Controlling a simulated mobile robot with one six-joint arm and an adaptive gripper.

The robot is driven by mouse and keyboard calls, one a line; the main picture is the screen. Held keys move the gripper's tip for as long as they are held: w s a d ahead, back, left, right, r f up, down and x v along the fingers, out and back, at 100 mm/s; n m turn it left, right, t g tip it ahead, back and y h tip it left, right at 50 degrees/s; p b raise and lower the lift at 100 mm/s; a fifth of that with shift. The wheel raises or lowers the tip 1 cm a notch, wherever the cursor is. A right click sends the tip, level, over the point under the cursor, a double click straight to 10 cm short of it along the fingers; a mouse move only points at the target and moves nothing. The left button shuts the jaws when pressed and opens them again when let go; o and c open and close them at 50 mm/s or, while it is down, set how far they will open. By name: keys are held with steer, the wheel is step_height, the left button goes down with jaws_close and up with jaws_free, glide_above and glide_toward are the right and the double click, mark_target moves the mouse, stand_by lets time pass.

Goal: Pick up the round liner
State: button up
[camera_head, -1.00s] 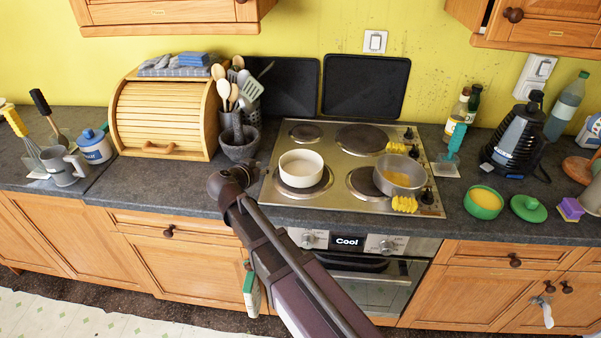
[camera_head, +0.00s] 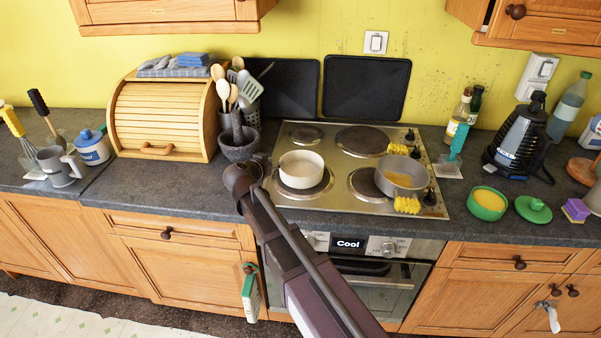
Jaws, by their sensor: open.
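I cannot make out anything that is surely the round liner. A round white dish (camera_head: 301,170) stands upright on the front left hotplate and is the nearest round, open thing to my arm. My arm rises from the bottom edge and ends in a dark rounded joint left of the hob, over the counter's front edge.
A grey pan (camera_head: 400,183) with yellow handles stands right of the dish on the hob (camera_head: 340,200). A mortar (camera_head: 239,150) and utensil holder stand behind my arm. A green bowl (camera_head: 486,203) stands at right.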

steer(key=b+x, duration=0.1)
steer(key=x, duration=0.2)
steer(key=shift+w+f, duration=0.2)
steer(key=shift+w, duration=0.1)
steer(key=shift+w+d+f+b, duration=0.1)
steer(key=shift+w+b, duration=0.1)
steer(key=shift+w, duration=0.15)
steer(key=shift+w+d+f+b, duration=0.1)
steer(key=shift+w+d+b, duration=0.1)
steer(key=shift+w, duration=0.1)
jaws_close()
